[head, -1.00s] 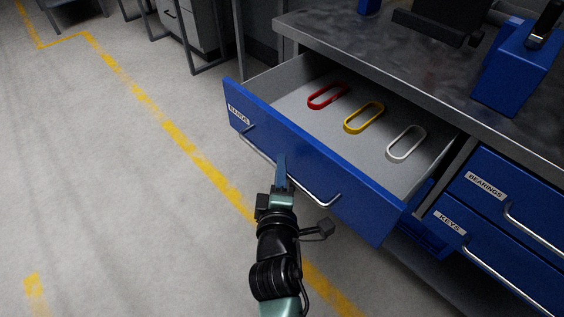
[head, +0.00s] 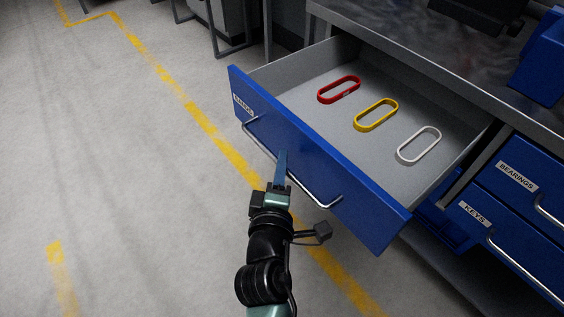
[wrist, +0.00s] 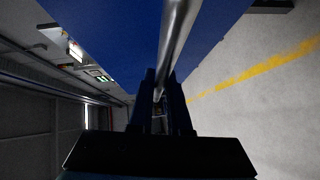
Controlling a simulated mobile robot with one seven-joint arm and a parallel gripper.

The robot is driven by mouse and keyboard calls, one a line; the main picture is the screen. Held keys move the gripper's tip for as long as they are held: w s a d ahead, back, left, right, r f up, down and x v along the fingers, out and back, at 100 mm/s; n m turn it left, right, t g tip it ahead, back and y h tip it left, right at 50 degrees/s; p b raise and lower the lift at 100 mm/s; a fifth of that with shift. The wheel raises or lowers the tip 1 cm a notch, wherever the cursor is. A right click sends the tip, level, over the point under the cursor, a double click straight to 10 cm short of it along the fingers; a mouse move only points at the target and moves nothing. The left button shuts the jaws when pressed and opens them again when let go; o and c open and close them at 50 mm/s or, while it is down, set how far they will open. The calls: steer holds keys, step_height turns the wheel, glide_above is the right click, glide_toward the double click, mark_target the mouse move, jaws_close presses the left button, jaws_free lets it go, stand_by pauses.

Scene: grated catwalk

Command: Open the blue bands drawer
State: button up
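The blue bands drawer (head: 345,182), labelled BANDS on its front, stands well out from the workbench in the head view. Its grey inside is in view, with a red band (head: 339,89), a yellow band (head: 376,115) and a white band (head: 419,145) lying flat on the floor of it. A metal bar handle (head: 319,203) runs along the front. My gripper (head: 282,160) is at the middle of this handle. In the wrist view, the handle bar (wrist: 176,35) runs between the two fingers (wrist: 162,88), which look closed on it.
The bearings drawer (head: 517,177) and keys drawer (head: 475,214) are at the right, with their own bar handles. A grey worktop (head: 420,55) lies above, with a blue bin (head: 543,65) on it. The floor at the left is clear, crossed by a yellow line (head: 190,110).

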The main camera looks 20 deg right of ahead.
steer(key=o, duration=0.4)
steer(key=v, duration=1.3)
